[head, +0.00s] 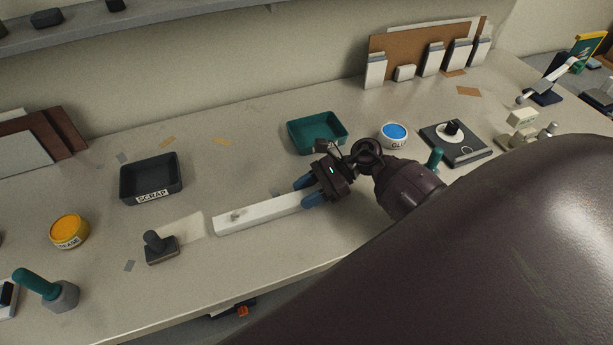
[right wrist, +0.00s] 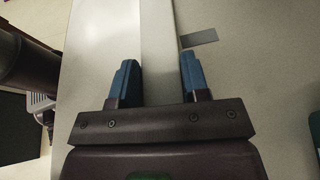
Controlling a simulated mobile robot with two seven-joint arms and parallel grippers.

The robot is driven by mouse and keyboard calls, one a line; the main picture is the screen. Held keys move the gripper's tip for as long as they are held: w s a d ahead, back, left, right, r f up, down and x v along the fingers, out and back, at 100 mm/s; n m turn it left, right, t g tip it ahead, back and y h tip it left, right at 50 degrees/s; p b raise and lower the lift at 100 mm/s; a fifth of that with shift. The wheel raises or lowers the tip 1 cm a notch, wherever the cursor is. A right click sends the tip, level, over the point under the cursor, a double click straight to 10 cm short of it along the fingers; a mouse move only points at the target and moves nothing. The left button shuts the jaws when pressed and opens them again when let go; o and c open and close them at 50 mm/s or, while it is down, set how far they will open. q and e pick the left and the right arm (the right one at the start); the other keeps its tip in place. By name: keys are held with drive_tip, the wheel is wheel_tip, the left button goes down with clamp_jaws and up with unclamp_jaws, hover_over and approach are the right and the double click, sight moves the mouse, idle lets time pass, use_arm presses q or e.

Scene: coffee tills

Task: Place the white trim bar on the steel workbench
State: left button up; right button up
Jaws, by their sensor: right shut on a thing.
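The white trim bar (head: 262,211) is a long, straight pale bar lying lengthwise, low over the workbench. My right gripper (head: 308,190) is shut on its right end, with blue fingers on either side. In the right wrist view the bar (right wrist: 158,35) runs away between the two blue fingertips (right wrist: 159,72). I cannot tell whether the bar touches the top or is just above it. The workbench (head: 215,290) has a pale grey, speckled top. My left gripper is not in view.
Left of the bar stand a dark stamp-like block (head: 161,246), the SCRAP tray (head: 152,179) and a yellow tub (head: 69,231). Behind the gripper are a green tray (head: 317,131) and a blue-topped tub (head: 394,134). The front edge is close.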

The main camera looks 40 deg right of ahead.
drive_tip(key=o, duration=1)
drive_tip(key=shift+o, duration=0.2)
drive_tip(key=b+v, duration=0.1)
drive_tip(key=v, duration=0.5)
drive_tip(key=shift+s+d, duration=0.1)
drive_tip(key=shift+d, duration=0.1)
drive_tip(key=shift+s+d+r, duration=0.1)
drive_tip(key=shift+d+r, duration=0.2)
drive_tip(key=shift+d, duration=0.2)
